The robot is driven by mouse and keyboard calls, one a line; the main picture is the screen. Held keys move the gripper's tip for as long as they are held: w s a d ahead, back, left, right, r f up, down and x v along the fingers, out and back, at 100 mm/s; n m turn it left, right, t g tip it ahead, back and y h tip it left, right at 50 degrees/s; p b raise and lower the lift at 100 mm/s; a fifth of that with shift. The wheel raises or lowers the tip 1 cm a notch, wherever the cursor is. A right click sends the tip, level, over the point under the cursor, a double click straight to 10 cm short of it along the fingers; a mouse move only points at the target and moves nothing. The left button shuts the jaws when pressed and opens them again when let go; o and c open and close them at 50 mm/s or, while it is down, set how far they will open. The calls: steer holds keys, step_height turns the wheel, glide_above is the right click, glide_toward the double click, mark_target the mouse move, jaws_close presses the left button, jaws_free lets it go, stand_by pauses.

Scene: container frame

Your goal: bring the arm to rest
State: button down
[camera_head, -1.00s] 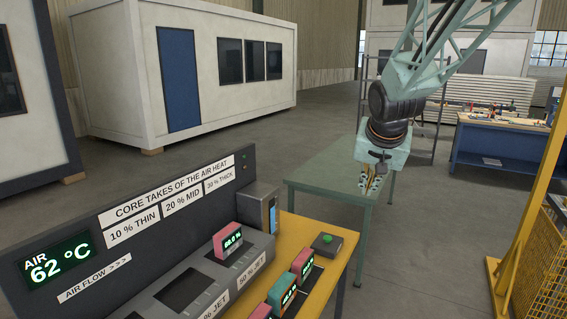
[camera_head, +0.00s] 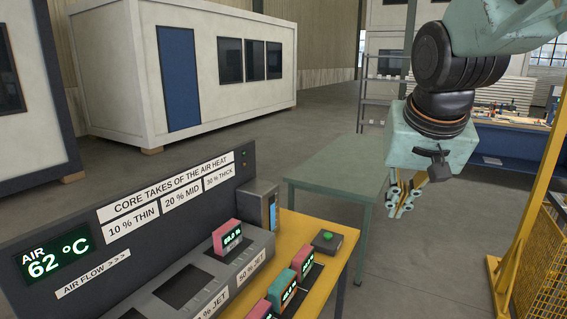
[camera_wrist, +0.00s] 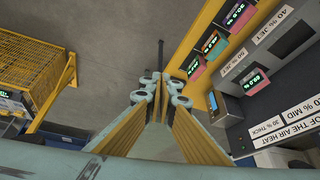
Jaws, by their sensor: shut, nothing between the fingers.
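My gripper (camera_head: 402,200) is in the air at the right of the head view, to the right of the green table (camera_head: 335,170) and past the end of the yellow bench. It is shut and empty, pointing downward. In the wrist view my gripper (camera_wrist: 160,85) shows its fingertips together over the grey floor, with nothing between them.
The yellow bench (camera_head: 345,243) carries a panel reading AIR 62 °C (camera_head: 58,257), several pink and teal blocks with displays, and a box with a green button (camera_head: 327,240). A yellow frame with a mesh cage (camera_head: 545,265) stands at right. Open floor lies between.

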steer(key=s+a+f+n+b, duration=0.1)
steer(key=s+f, duration=0.1)
steer(key=s, duration=1.2)
steer(key=s+a+f+n+g+b, duration=0.1)
steer(key=s+f, duration=0.1)
steer(key=s, duration=1.3)
steer(key=shift+a+f+n+g+y, duration=0.2)
steer(key=shift+a+n+g+y, duration=0.1)
steer(key=shift+a+n+y, duration=0.1)
